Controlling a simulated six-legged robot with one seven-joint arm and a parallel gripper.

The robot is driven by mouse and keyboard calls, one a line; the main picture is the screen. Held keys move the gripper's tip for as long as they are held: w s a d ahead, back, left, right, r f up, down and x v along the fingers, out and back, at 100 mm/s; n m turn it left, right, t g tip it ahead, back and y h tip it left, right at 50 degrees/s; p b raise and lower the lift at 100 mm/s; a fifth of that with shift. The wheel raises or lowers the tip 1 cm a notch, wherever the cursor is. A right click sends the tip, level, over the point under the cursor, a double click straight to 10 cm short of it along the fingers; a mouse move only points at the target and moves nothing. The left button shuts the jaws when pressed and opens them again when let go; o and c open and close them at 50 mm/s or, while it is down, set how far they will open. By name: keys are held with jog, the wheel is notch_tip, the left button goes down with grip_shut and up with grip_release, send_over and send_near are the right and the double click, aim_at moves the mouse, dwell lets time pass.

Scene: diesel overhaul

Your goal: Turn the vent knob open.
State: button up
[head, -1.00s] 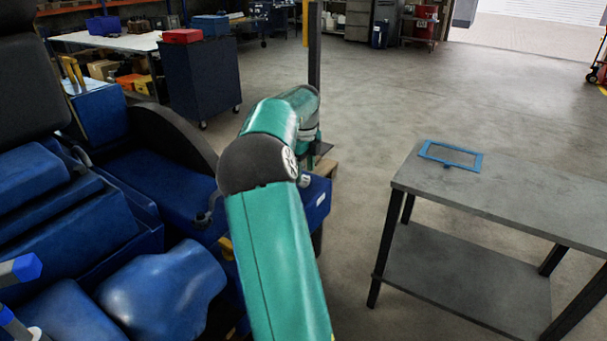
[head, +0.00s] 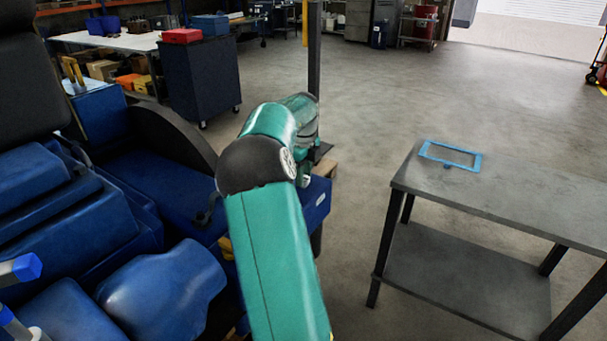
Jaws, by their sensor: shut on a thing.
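I cannot make out the vent knob in the head view. The blue machine (head: 165,285) fills the left side, with rounded blue covers and a flat blue deck. My green arm reaches forward from the bottom centre and bends at a dark elbow, beside the machine's blue end box (head: 318,203).
A grey table (head: 500,199) with a lower shelf stands at the right, with a blue rectangular frame (head: 478,163) on it. A dark post (head: 314,70) rises beyond my arm. A dark cabinet (head: 203,80) stands behind the machine. The floor between is clear.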

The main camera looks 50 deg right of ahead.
jog(key=n, duration=0.4)
jog(key=shift+n, duration=0.4)
jog(key=n, duration=0.9)
jog(key=shift+n, duration=1.9)
jog(key=o, duration=1)
